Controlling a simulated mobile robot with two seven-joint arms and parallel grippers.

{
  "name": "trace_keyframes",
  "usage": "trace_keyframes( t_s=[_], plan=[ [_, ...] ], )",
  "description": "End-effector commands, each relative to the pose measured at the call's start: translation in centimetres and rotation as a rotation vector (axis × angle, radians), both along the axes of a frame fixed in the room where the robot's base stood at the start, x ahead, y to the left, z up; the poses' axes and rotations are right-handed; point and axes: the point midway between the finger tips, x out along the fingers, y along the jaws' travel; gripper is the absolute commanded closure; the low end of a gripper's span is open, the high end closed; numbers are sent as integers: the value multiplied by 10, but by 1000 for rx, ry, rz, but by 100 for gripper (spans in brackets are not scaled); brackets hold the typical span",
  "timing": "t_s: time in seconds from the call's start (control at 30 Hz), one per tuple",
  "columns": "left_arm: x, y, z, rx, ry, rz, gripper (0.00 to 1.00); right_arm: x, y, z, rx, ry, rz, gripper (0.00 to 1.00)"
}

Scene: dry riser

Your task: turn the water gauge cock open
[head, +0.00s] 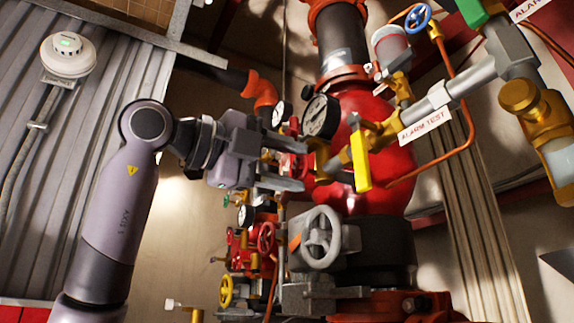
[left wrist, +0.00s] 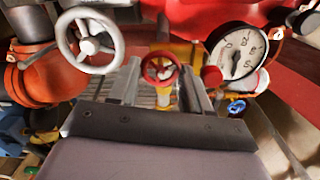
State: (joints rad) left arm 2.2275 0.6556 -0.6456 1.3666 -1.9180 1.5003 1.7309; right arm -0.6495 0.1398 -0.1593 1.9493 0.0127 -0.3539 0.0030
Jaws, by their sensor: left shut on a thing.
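My left gripper (head: 298,165) reaches in from the left, just left of the big red valve body. Its two grey fingers are shut on a small red handwheel (head: 291,166), which I take to be the water gauge cock. In the left wrist view the red handwheel (left wrist: 160,68) sits between the fingertips of the left gripper (left wrist: 160,85), its spokes facing me. How far it is turned I cannot tell. A round white pressure gauge (head: 321,116) stands just above the fingers; it also shows in the left wrist view (left wrist: 237,50). My right gripper is not in view.
A yellow lever (head: 360,158) stands right of the fingers. A grey handwheel (head: 321,235) sits below, with smaller red (head: 266,238) and yellow (head: 226,291) handwheels lower left. The red valve body (head: 385,150) is close behind. Free room lies to the left, before the wall.

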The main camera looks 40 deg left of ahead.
Motion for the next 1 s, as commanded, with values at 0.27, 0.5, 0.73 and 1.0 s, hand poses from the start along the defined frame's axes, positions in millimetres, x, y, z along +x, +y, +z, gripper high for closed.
trace_keyframes(
  t_s=[0.27,0.5,0.73,1.0],
  plan=[
    [0,1,1,-14,3,3,82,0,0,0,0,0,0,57],
    [0,1,1,-13,3,2,33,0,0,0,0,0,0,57],
    [0,1,1,-12,0,1,26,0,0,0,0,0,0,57],
    [-1,1,2,-7,-2,0,26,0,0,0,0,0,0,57]
  ],
)
